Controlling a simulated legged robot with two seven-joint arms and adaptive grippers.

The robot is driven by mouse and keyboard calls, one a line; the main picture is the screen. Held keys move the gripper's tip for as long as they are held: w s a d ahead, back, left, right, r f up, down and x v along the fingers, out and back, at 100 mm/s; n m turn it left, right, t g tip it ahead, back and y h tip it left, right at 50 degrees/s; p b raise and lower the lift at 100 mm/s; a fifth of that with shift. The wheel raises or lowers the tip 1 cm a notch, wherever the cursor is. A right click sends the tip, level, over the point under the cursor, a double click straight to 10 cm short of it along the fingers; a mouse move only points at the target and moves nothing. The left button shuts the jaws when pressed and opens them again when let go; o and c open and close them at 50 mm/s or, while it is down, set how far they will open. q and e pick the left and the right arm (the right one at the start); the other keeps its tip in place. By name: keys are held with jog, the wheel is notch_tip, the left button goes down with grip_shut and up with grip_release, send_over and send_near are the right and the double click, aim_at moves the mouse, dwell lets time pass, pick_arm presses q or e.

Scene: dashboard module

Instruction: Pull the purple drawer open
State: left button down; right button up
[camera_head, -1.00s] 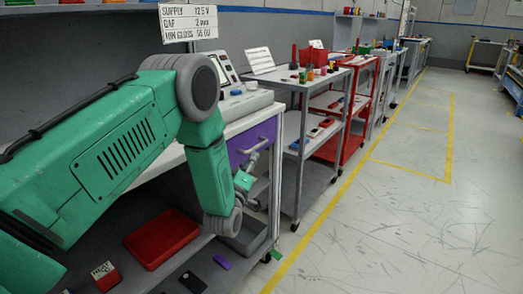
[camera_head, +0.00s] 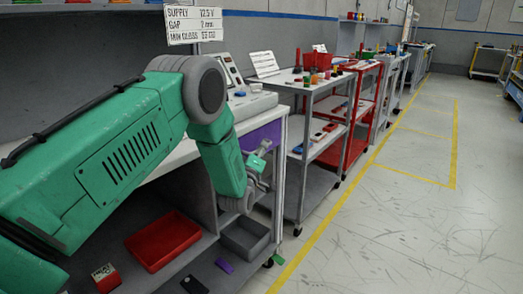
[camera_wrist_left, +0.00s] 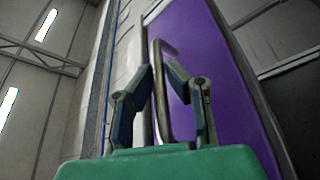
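The purple drawer (camera_head: 262,137) is under the right end of the white-topped bench, partly hidden by my left arm in the head view. Its purple front (camera_wrist_left: 205,60) fills much of the wrist view, with a bent metal bar handle (camera_wrist_left: 158,85) in front of it. My left gripper (camera_head: 262,162) is at the drawer front. In the left wrist view its two dark fingers (camera_wrist_left: 162,75) stand apart on either side of the handle, with a visible gap on the right. I cannot tell whether the left finger touches the bar. The drawer looks closed. My right gripper is out of view.
A grey instrument box (camera_head: 252,103) sits on the bench top. A red tray (camera_head: 163,243) and a grey bin (camera_head: 246,238) are on the lower shelf. A grey cart (camera_head: 300,95) stands just beyond the bench. The floor (camera_head: 400,230) to the right is clear.

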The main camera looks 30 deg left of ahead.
pick_arm(q)
jog(key=s+d, duration=0.2)
jog(key=d, duration=2.1)
jog(key=shift+f+p, duration=0.3)
jog(key=shift+f, duration=0.1)
jog(key=c, duration=1.8)
grip_release()
jog(key=shift+c, duration=0.2)
jog(key=shift+o, duration=1.2)
jog(key=shift+a+r, duration=0.1)
jog(key=shift+r, duration=0.05)
jog(key=v, duration=1.2)
